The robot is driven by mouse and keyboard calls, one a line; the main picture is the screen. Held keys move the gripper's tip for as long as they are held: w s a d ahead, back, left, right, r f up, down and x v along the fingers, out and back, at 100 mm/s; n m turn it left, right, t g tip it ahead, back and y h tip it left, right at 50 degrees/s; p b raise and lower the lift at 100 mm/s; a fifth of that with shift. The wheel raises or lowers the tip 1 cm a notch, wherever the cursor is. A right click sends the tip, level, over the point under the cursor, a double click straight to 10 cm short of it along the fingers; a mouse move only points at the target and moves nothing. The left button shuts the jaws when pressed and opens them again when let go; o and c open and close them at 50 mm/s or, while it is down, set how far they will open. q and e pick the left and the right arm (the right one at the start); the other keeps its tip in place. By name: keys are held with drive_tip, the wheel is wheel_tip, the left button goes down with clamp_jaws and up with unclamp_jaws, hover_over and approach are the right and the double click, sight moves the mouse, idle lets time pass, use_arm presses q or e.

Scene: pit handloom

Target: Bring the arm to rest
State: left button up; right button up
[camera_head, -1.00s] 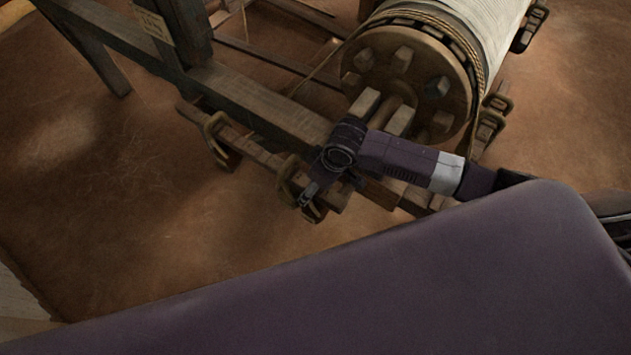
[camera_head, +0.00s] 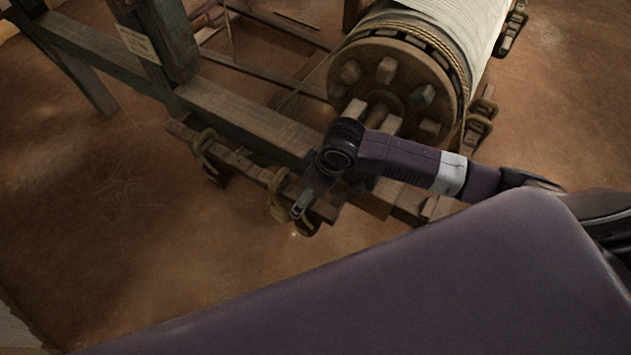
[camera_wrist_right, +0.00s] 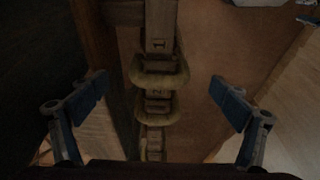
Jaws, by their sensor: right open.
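My right arm comes in from the right in the head view, and its gripper (camera_head: 300,208) points down and left, over the end of the loom's low wooden rail (camera_head: 240,164). In the right wrist view the gripper (camera_wrist_right: 165,98) has its two blue-padded fingers wide apart with nothing gripped. The rail, with tan loops (camera_wrist_right: 160,72) around it and small number marks, runs below and between the fingers. I cannot tell how high the fingers are above it. My left gripper is not in view.
The loom's big beam roller (camera_head: 395,85), with pegged end disc and pale wound cloth or thread, stands just behind my right arm. A heavy dark frame (camera_head: 230,110) with a paper label (camera_head: 138,44) lies to the left. The brown floor (camera_head: 120,230) at lower left is clear.

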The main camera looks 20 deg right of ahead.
drive_tip(key=v, duration=0.8)
drive_tip(key=s+a+f+m+t+y, duration=0.1)
drive_tip(key=s+a, duration=0.4)
drive_tip(key=a, duration=0.1)
drive_tip(key=s+d+f+m+h, duration=0.25)
drive_tip(key=s+d+m, duration=0.25)
drive_tip(key=s+d, duration=0.6)
wheel_tip(320, 180, down, 26)
drive_tip(key=s+g, duration=0.1)
drive_tip(key=s+d+f+g, duration=0.1)
drive_tip(key=s+d+f, duration=0.2)
drive_tip(key=s+f, duration=1.3)
drive_tip(key=shift+s+n, duration=0.4)
drive_tip(key=shift+s, duration=0.45)
drive_tip(key=shift+f+h, duration=0.1)
drive_tip(key=shift+h, duration=0.15)
